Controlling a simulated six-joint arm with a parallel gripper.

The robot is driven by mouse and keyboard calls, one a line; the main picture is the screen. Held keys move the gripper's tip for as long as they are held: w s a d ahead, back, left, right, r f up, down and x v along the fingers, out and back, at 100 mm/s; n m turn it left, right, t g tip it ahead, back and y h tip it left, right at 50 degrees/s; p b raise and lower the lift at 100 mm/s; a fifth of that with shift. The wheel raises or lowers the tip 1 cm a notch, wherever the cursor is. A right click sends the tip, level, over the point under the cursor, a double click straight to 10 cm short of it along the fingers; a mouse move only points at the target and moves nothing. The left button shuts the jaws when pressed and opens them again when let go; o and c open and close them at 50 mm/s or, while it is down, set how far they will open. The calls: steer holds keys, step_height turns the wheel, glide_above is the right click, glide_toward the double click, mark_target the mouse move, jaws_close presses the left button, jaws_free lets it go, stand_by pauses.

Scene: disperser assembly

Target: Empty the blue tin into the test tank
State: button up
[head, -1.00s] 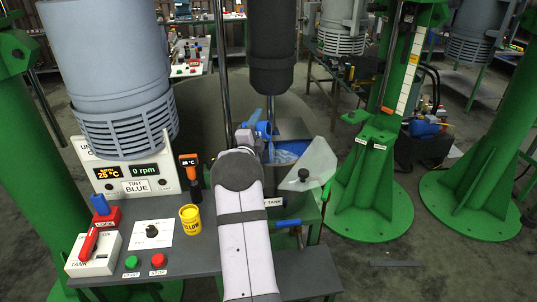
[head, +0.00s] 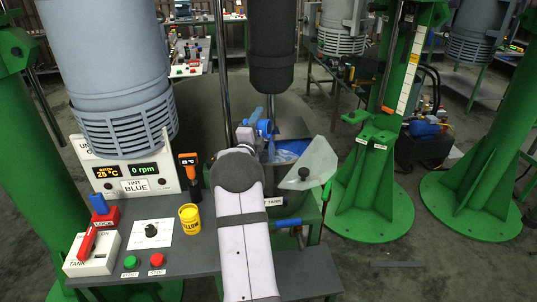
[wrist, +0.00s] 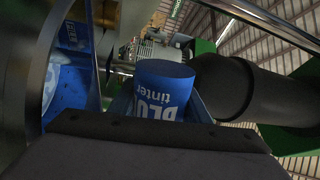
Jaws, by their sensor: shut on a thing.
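The blue tin (head: 262,128) is in my gripper (head: 247,134), at the near left rim of the test tank (head: 309,131) in the head view. It is tilted, and a narrow blue streak shows below it, perhaps tint running down. The tank holds liquid with blue and white swirls (head: 288,152). In the wrist view the tin (wrist: 163,90) shows its "BLUE tinter" label upside down, beyond the dark jaws of my gripper (wrist: 160,125). The tin's mouth and what is left inside are hidden.
A dark mixer column (head: 271,50) hangs above the tank, with a clear guard (head: 312,162) at the right. On the bench stand a yellow tin (head: 189,218), a dial panel (head: 152,231), a red-handled tank switch (head: 91,250) and a black-and-orange thermometer (head: 189,178).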

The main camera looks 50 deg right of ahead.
steer(key=shift+s+d+r+m+b, duration=0.1)
steer(key=shift+s+r+m+b, duration=0.2)
steer(key=shift+m+b, duration=0.85)
stand_by(1.1)
steer(key=n+p, duration=0.3)
steer(key=shift+w+f, duration=0.35)
steer(key=shift+f, duration=0.05)
steer(key=shift+r+n, duration=0.1)
steer(key=shift+n, duration=0.25)
